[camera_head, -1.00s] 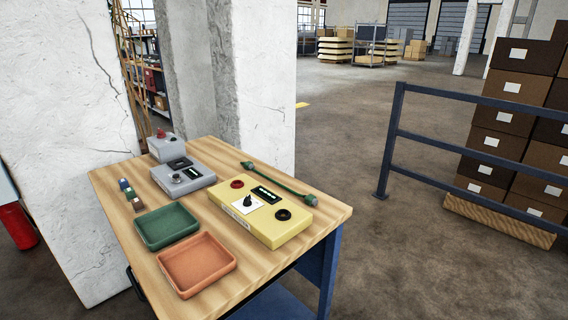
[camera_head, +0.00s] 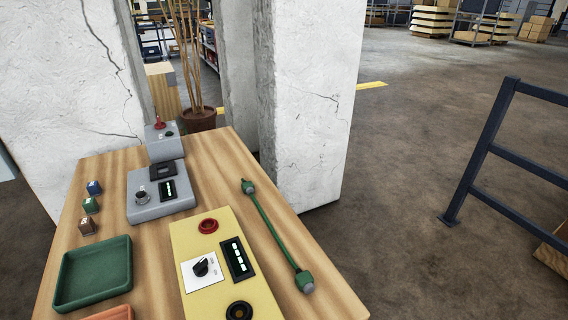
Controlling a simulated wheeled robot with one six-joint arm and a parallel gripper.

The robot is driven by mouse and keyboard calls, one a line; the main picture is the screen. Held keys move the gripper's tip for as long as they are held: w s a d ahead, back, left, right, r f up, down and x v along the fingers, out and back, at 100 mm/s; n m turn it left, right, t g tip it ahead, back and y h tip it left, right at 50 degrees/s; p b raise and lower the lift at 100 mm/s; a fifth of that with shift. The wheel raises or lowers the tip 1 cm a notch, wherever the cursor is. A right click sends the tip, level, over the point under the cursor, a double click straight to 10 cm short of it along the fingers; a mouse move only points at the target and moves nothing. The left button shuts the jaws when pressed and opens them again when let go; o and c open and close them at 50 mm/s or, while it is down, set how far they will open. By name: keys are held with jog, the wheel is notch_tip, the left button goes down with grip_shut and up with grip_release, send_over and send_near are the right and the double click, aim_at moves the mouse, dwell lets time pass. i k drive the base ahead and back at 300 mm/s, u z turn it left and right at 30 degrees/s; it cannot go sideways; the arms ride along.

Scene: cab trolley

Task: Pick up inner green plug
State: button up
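A green cable (camera_head: 272,230) lies on the wooden table, to the right of the yellow box, with a plug at each end. One green plug (camera_head: 248,187) is at its far end, beside the grey devices. The other green plug (camera_head: 304,281) is at its near end, close to the table's right edge. Both plugs rest on the table top, apart from the yellow box. I cannot tell from this view which plug is the inner one. My gripper is not in view.
The yellow box (camera_head: 218,292) has a red and a black socket and a knob. Grey devices (camera_head: 157,193), small blocks (camera_head: 90,205), a green tray (camera_head: 70,292) and an orange tray (camera_head: 112,314) share the wooden table (camera_head: 335,300). A white pillar (camera_head: 318,100) stands behind; a blue railing (camera_head: 485,140) is right.

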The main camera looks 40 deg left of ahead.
aim_at(247, 186)
jog(key=i, duration=3.45)
jog(key=u, duration=4.05)
jog(key=i, duration=0.5)
jog(key=z, duration=0.1)
